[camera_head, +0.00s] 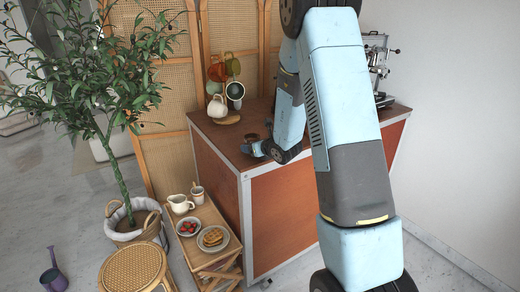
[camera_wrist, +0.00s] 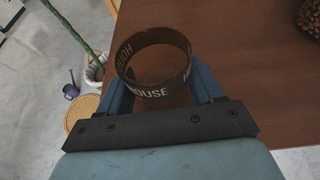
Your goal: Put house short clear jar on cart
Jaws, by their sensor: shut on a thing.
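The house short clear jar (camera_wrist: 153,92) is a round, see-through jar with white HOUSE lettering, seen from above in the wrist view. My gripper (camera_wrist: 154,88) is shut on it, one blue finger on each side. In the head view my gripper (camera_head: 252,149) is small and close above the cart's left part, with the jar (camera_head: 252,138) a dark spot at its tip. The cart (camera_head: 296,213) has a brown wooden top and reddish side panels with pale edges. I cannot tell whether the jar touches the cart top. My arm hides part of the cart.
A mug tree with hanging mugs (camera_head: 233,91) and a white jug (camera_head: 217,106) stand at the cart's back left. An espresso machine (camera_head: 377,68) is at the right. A low side table (camera_head: 205,214) with plates, a stool (camera_head: 133,266) and a potted tree (camera_head: 112,150) stand left.

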